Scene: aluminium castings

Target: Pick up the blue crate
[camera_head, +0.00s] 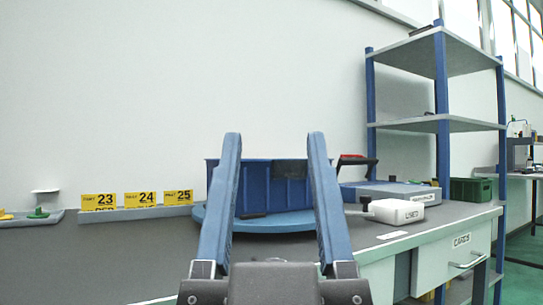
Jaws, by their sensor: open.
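The blue crate (273,189) stands on a round light-blue turntable-like disc (300,221) on the grey bench, in the middle of the view. My gripper (274,143) is open and empty, its two long blue fingers pointing up and ahead toward the crate. The fingers overlap the crate's left and right ends in the picture and hide parts of them. I cannot tell whether they touch it.
Yellow number cards (140,198) stand in a strip at the left, beside a tray (33,218) of small parts. The left front bench is clear.

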